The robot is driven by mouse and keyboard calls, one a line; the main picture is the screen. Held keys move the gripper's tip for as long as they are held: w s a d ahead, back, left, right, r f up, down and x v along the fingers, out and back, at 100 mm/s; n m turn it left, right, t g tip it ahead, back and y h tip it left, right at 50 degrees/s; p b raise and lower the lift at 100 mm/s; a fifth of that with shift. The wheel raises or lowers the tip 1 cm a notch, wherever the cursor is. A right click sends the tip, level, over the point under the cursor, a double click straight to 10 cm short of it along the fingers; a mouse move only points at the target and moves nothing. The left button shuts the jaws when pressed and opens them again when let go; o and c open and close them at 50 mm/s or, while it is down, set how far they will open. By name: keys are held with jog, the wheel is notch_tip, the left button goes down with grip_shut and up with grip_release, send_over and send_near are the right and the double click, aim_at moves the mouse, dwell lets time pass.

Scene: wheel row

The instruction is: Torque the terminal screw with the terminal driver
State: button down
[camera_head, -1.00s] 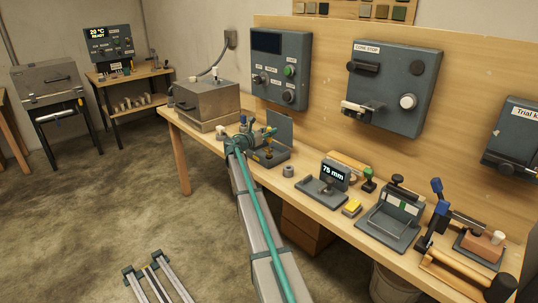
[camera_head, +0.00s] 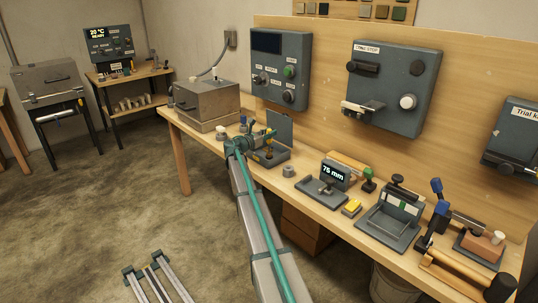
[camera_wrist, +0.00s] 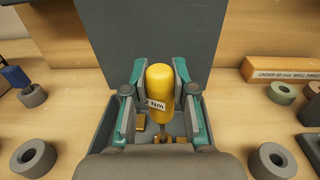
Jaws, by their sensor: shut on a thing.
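The terminal driver (camera_wrist: 159,87) has a rounded yellow handle with a white label reading "Nm". My gripper (camera_wrist: 160,100) is shut on its handle, with a teal-edged finger on each side. The driver's tip is hidden in the wrist view. Behind and below it is the grey terminal box (camera_wrist: 203,101) with its lid (camera_wrist: 130,35) raised. Brass pieces (camera_wrist: 140,121) show inside the box. I cannot make out the terminal screw or whether the driver touches it. In the head view my gripper (camera_head: 262,137) is over the same box (camera_head: 279,158) on the bench.
Grey rings (camera_wrist: 33,159) lie left and right of the box, near a wooden block (camera_wrist: 284,70). A metal oven-like box (camera_head: 207,103) stands left on the bench. A "75 mm" gauge (camera_head: 334,175) and a clamp fixture (camera_head: 390,225) stand to the right.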

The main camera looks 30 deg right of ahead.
jog(key=shift+f, duration=0.15)
jog(key=c, duration=0.9)
grip_release()
jog(key=shift+f, duration=0.1)
jog(key=o, duration=0.4)
jog(key=shift+o, duration=0.2)
jog(key=o, duration=0.4)
jog(key=shift+o, duration=0.3)
